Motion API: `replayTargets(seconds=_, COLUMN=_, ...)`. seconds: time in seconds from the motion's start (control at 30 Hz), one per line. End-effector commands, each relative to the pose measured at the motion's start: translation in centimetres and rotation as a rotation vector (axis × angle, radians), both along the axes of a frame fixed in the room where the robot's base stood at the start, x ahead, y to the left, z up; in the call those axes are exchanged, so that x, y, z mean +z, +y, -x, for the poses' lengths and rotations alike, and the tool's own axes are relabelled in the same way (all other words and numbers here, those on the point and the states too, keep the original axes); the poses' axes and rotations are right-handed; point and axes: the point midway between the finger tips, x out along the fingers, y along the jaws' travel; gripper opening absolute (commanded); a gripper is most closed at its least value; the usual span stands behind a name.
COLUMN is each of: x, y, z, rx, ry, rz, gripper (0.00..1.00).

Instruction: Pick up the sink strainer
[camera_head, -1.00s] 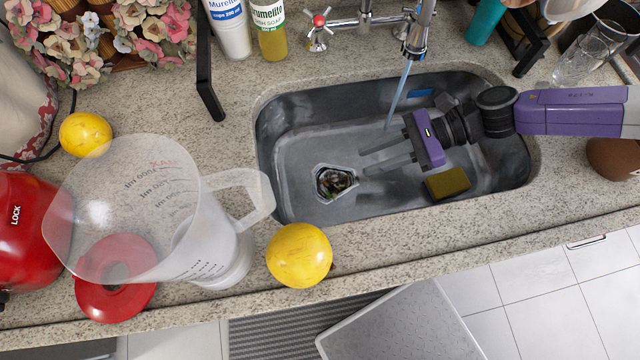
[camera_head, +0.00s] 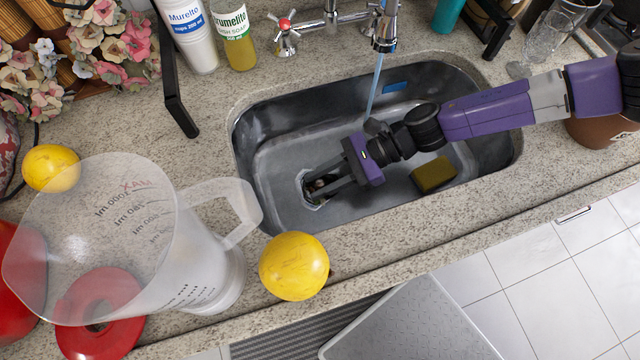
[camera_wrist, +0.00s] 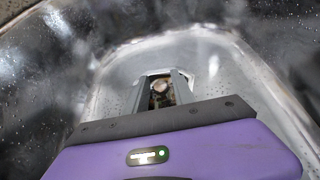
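The sink strainer (camera_head: 318,184) sits at the bottom left of the metal sink basin (camera_head: 276,200), a small metal-rimmed piece with dark debris inside. It also shows in the wrist view (camera_wrist: 160,92). My gripper (camera_head: 311,185) is down in the sink, its two fingers reaching left over the strainer. In the wrist view the fingers (camera_wrist: 162,78) are apart, with part of the strainer showing between them. Contact with the strainer cannot be made out. The fingers and gripper body hide part of it.
A yellow-brown sponge (camera_head: 433,174) lies in the basin below my wrist. The faucet (camera_head: 385,35) runs water behind my gripper. A clear measuring jug (camera_head: 215,265) and a yellow fruit (camera_head: 294,266) stand on the counter left of the sink.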

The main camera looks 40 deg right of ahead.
Motion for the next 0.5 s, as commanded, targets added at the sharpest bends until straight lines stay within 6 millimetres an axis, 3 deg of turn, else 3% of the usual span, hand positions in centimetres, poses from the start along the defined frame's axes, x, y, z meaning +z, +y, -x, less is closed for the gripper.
replayTargets(seconds=0.2, x=-0.06, y=0.06, z=-0.04, rx=-0.001, ry=0.0, rz=0.0, gripper=0.3)
replayTargets(seconds=0.37, x=-0.04, y=0.06, z=-0.04, rx=-0.001, ry=0.0, rz=0.0, gripper=0.01)
replayTargets(seconds=0.5, x=-0.02, y=0.05, z=-0.05, rx=-0.001, ry=0.0, rz=0.0, gripper=0.0)
